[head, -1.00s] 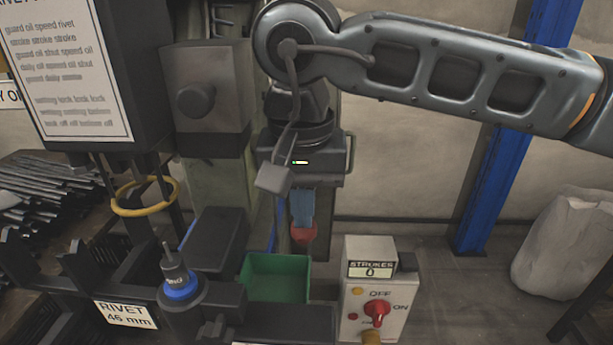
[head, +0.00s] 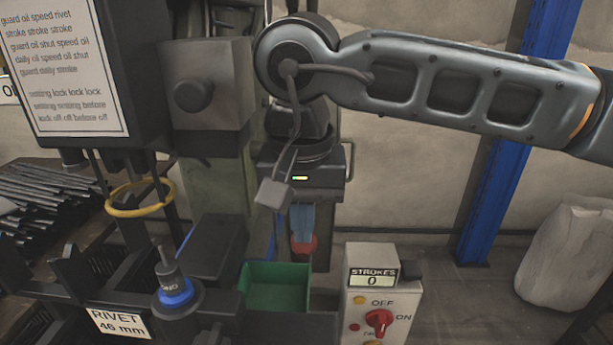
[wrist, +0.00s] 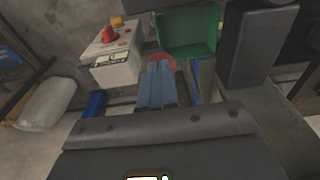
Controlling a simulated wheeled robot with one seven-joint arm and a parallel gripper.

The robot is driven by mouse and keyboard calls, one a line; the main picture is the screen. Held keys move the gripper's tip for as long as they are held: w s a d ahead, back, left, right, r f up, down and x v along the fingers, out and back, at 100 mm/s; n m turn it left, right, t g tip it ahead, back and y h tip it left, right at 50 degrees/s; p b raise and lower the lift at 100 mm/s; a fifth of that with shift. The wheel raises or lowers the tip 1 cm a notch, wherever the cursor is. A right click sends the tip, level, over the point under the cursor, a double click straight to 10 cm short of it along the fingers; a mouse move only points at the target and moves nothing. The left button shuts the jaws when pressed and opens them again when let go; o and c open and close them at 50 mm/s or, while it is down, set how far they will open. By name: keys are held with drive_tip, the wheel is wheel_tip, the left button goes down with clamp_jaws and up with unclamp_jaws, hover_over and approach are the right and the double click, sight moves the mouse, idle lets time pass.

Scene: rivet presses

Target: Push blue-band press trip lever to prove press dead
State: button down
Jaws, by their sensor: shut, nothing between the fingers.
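My gripper (head: 302,233) points down with its blue fingers shut together and empty. In the wrist view the fingers (wrist: 155,72) end close to a round red pad (wrist: 161,59). In the head view this red pad (head: 303,247) shows just below the fingertips. It may be the trip lever's end; I cannot tell whether the fingers touch it. The blue-band press tool (head: 174,289) is a dark post with a blue ring, at lower left. The control box (head: 359,300) reads STROKES 0 and has a red switch knob (head: 380,322) between OFF and ON marks.
A green bin (head: 276,268) stands left of the control box; it also shows in the wrist view (wrist: 187,53). The dark press head (head: 208,90), a yellow ring (head: 138,208) and a rivet sign (head: 117,323) are to the left. A blue post (head: 507,180) and pale sack (head: 567,255) are right.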

drive_tip(key=shift+f, duration=0.45)
drive_tip(key=s+r, duration=0.1)
drive_tip(key=s+r+p, duration=0.1)
drive_tip(key=r, duration=0.1)
drive_tip(key=s+r, duration=0.1)
drive_tip(key=r, duration=0.1)
drive_tip(key=shift+p, duration=0.35)
idle(0.5)
